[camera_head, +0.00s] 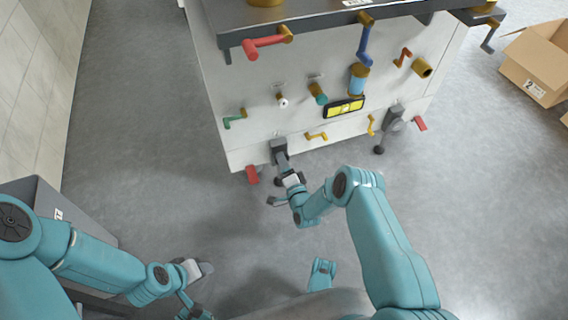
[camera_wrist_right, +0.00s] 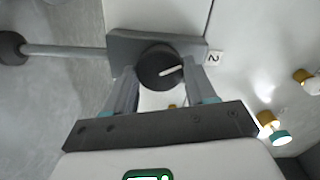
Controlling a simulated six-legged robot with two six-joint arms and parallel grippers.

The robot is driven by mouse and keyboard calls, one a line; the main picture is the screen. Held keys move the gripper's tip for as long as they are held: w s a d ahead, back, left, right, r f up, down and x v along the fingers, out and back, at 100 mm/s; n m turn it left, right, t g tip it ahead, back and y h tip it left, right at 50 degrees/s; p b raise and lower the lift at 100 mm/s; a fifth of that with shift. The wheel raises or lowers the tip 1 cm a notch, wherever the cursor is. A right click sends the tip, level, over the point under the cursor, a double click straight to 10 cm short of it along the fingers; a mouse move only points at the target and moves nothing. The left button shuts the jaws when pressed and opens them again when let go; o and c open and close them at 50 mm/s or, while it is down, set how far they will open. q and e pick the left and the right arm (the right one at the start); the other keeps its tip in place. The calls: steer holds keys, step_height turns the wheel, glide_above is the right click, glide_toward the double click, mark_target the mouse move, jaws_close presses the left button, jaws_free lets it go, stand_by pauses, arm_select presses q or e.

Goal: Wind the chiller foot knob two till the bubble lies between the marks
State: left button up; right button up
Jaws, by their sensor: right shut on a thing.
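Foot knob two (camera_wrist_right: 160,66) is a round black knob with a white pointer line on a grey bracket, beside a label with a 2. My right gripper (camera_wrist_right: 163,78) has one finger on each side of this knob and is shut on it. In the head view this gripper (camera_head: 283,165) is at the grey bracket (camera_head: 279,146) on the chiller's lower left front. The level (camera_head: 344,107) is a yellow vial in a black frame on the chiller's front; its bubble is too small to place against the marks. My left gripper (camera_head: 200,269) is low at left, away from the chiller; its jaw opening is unclear.
Another foot bracket (camera_head: 394,117) is at the chiller's right. Red, green, blue and yellow handles stick out from the white front (camera_head: 250,88). A red piece (camera_head: 252,174) lies just left of my right gripper. A cardboard box (camera_head: 541,66) stands at right. The middle floor is clear.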

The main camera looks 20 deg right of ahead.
steer(key=shift+w+r, duration=0.1)
stand_by(0.3)
steer(key=o, duration=1)
steer(key=shift+o, duration=0.2)
